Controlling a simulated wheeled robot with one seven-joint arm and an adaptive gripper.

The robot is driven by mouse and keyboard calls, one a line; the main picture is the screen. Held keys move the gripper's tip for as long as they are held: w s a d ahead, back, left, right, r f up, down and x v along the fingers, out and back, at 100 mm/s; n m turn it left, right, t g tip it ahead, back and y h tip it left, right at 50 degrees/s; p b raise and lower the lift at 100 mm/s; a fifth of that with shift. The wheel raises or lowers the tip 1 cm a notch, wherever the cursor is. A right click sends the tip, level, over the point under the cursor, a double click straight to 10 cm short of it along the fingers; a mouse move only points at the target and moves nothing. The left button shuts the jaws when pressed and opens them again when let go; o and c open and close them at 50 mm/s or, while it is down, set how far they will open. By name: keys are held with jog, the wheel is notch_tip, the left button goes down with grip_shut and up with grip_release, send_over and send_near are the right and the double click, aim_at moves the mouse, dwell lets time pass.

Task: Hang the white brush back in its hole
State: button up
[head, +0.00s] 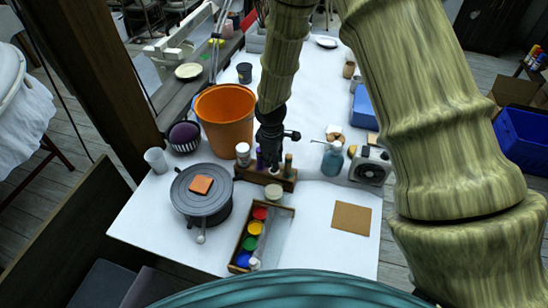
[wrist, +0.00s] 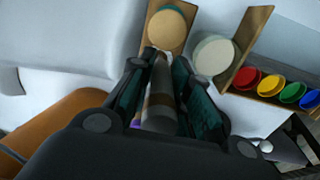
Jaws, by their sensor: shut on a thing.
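My gripper (head: 270,150) points down just above the wooden brush holder (head: 285,184) on the table. In the wrist view, its two dark fingers are shut on the white brush (wrist: 160,85), a pale rod with a brown band. The lower end of the brush is at the holder; whether it sits inside a hole is hidden. A purple brush (head: 259,157) stands left of the gripper, and a tan-topped brush (head: 288,164) stands to its right. That tan top also shows in the wrist view (wrist: 166,30), beyond the held brush.
A paint box (head: 240,254) with several coloured pots and a round pale lid (head: 274,191) lie in front of the holder. An orange bucket (head: 225,117) and a grey banding wheel (head: 202,205) stand left. A blue bottle (head: 332,160) stands right.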

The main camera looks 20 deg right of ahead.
jog(key=shift+f+b, duration=0.45)
jog(key=shift+f, duration=0.55)
jog(key=shift+f, duration=0.25)
jog(key=o, duration=0.9)
jog(key=shift+r, duration=0.15)
jog(key=r, duration=0.7)
jog(key=s+r, duration=0.1)
jog(key=r, duration=0.3)
jog(key=shift+a+r, duration=0.3)
jog(key=shift+r, duration=0.05)
jog(key=shift+r, duration=0.1)
